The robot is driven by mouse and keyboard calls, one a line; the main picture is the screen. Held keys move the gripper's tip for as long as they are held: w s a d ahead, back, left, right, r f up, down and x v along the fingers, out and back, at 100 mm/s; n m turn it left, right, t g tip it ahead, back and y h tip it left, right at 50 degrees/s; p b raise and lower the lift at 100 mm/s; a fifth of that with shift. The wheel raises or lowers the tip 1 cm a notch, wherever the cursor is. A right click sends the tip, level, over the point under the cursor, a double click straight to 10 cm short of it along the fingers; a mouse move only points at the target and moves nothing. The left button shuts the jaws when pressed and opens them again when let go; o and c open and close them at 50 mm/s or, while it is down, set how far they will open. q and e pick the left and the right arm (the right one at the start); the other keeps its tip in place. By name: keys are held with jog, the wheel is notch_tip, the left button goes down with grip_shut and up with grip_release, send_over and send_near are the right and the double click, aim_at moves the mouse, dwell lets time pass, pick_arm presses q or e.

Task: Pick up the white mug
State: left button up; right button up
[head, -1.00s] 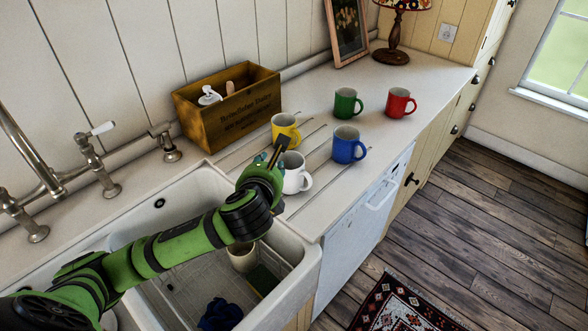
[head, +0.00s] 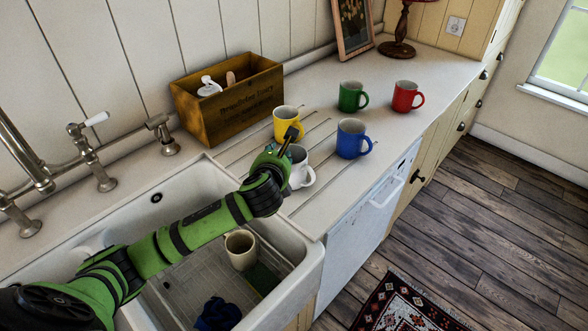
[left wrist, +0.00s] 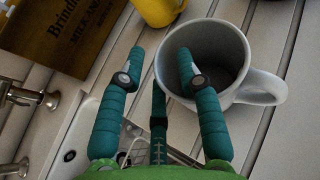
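The white mug (head: 302,176) stands upright on the ribbed drainboard beside the sink, its handle to the right. My left gripper (head: 288,138) partly covers it in the head view. In the left wrist view the white mug (left wrist: 238,88) shows its open top and its handle at right. My left gripper (left wrist: 160,68) is open there, with its teal fingers apart. The right-hand finger overlaps the mug's near-left rim and opening; the left-hand finger is outside the mug. I cannot tell whether either touches it. My right gripper is in neither view.
A yellow mug (head: 286,124) stands just behind, a blue mug (head: 352,140) to the right, green (head: 351,97) and red (head: 405,97) mugs farther back. A wooden box (head: 228,105) is at the wall. The sink (head: 308,262) holds a cream mug (head: 240,250).

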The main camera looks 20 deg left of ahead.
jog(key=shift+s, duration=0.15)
pick_arm(q)
jog(key=c, duration=0.7)
grip_shut()
jog(key=shift+r, duration=0.1)
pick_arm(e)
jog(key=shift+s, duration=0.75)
